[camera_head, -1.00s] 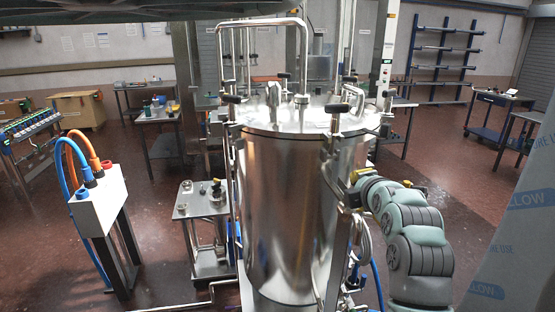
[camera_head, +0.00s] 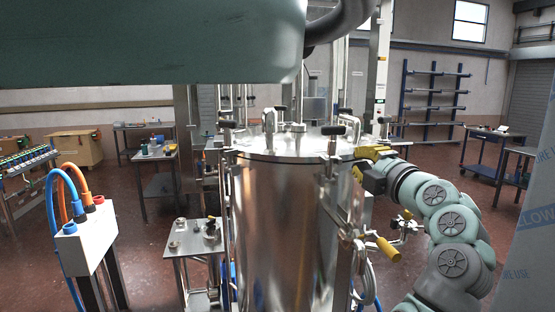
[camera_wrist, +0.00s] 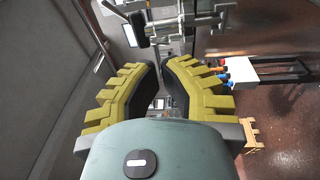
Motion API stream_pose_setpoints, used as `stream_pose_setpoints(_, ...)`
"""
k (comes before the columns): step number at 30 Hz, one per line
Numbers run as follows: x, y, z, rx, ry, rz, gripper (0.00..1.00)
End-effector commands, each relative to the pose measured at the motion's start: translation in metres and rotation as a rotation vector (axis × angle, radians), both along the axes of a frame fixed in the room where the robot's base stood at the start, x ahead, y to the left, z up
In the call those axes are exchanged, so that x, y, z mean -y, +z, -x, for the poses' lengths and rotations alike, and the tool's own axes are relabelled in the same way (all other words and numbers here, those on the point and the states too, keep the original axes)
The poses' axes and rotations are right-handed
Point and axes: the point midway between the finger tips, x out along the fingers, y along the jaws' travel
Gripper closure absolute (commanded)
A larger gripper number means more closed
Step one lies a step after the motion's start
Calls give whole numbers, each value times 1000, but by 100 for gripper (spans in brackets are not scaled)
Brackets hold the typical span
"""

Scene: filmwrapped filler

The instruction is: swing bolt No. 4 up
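The tall steel vessel (camera_head: 285,215) stands in the middle of the head view. Swing bolts with black grips sit around its lid (camera_head: 290,152): one at the left (camera_head: 227,124), one at the front right (camera_head: 334,131), and others behind. I cannot read any number, so which is No. 4 is unclear. My gripper (camera_head: 366,165) is at the lid's right edge, at about rim height, close to the front right bolt. In the wrist view its yellow fingers (camera_wrist: 160,68) stand apart with nothing seen between them. A metal fitting with dark ends (camera_wrist: 150,42) shows beyond the fingertips.
A yellow-handled fitting (camera_head: 388,249) and a hose (camera_head: 370,285) hang at the vessel's right, below my gripper. A small steel stand (camera_head: 185,243) and a white box with orange and blue hoses (camera_head: 85,238) stand left. A film-wrapped panel (camera_head: 525,240) is at far right.

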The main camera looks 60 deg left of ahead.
Motion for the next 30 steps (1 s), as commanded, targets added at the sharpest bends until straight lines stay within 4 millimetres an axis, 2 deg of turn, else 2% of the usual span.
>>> stream_pose_setpoints(6, -28, 6, -4, -2, 7, 4, 100)
stream_pose_setpoints(15, -58, 7, -12, -5, 3, 4, 100)
stream_pose_setpoints(24, -81, 9, -19, 0, 4, 3, 100)
stream_pose_setpoints(30, -90, 9, -21, 0, 2, 2, 100)
